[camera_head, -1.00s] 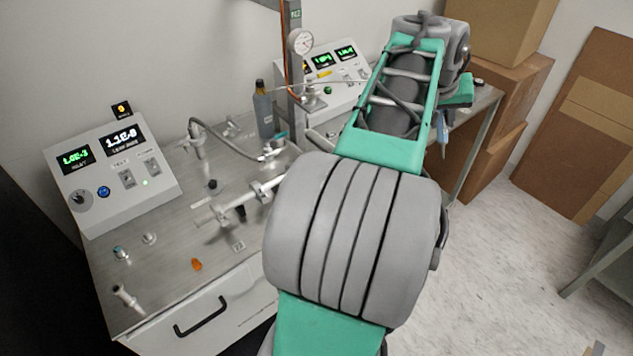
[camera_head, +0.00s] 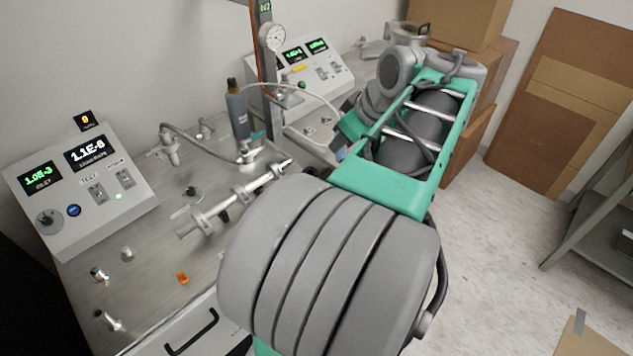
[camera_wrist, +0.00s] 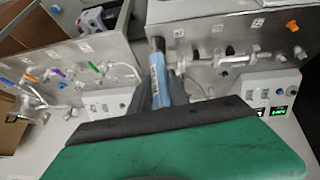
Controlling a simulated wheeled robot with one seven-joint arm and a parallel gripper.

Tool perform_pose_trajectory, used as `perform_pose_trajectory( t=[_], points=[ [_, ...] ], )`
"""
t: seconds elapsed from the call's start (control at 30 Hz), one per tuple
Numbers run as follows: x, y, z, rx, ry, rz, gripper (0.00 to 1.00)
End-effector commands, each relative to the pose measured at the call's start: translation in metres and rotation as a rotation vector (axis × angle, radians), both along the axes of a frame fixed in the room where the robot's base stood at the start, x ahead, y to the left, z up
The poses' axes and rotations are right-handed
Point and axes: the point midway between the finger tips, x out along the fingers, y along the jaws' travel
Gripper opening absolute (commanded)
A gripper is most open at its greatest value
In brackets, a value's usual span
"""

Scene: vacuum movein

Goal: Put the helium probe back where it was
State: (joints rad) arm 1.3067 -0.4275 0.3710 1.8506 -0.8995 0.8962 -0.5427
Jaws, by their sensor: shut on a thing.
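A blue cylinder with a dark end and lettering, seemingly the helium probe (camera_wrist: 159,72), is held between the dark fingers of my gripper (camera_wrist: 163,88) in the wrist view. In the head view my gripper (camera_head: 345,135) hangs over the gap at the bench's right side, and a small blue part of the probe (camera_head: 341,152) shows below it. The fingertips are mostly hidden there. A thin pale hose (camera_head: 318,95) curves from near the upright post (camera_head: 264,60) towards my gripper. I cannot tell which spot is the probe's resting place.
The steel bench (camera_head: 150,235) carries a leak-detector console (camera_head: 82,185), a metal pipe assembly (camera_head: 235,200), a grey bottle (camera_head: 238,115) and an orange cap (camera_head: 183,278). A round gauge (camera_head: 272,37) and second console (camera_head: 310,75) stand behind.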

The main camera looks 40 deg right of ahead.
Motion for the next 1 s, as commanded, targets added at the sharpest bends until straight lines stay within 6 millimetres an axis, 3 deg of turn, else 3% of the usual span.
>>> perform_pose_trajectory(
  t=[0.1, 0.2, 0.37, 0.53, 0.77, 1.0],
  points=[
    [0.006, 0.036, 0.0, 0.022, -0.003, 0.129, 0.0],
    [0.008, 0.054, 0.002, 0.04, -0.003, 0.194, 0.0],
    [0.005, 0.058, 0.002, 0.096, -0.006, 0.186, 0.0],
    [0.022, 0.049, -0.006, 0.116, -0.007, 0.188, 0.0],
    [0.077, 0.013, -0.033, 0.116, -0.005, 0.188, 0.0],
    [0.11, -0.01, -0.079, 0.113, -0.006, 0.185, 0.0]
  ],
)
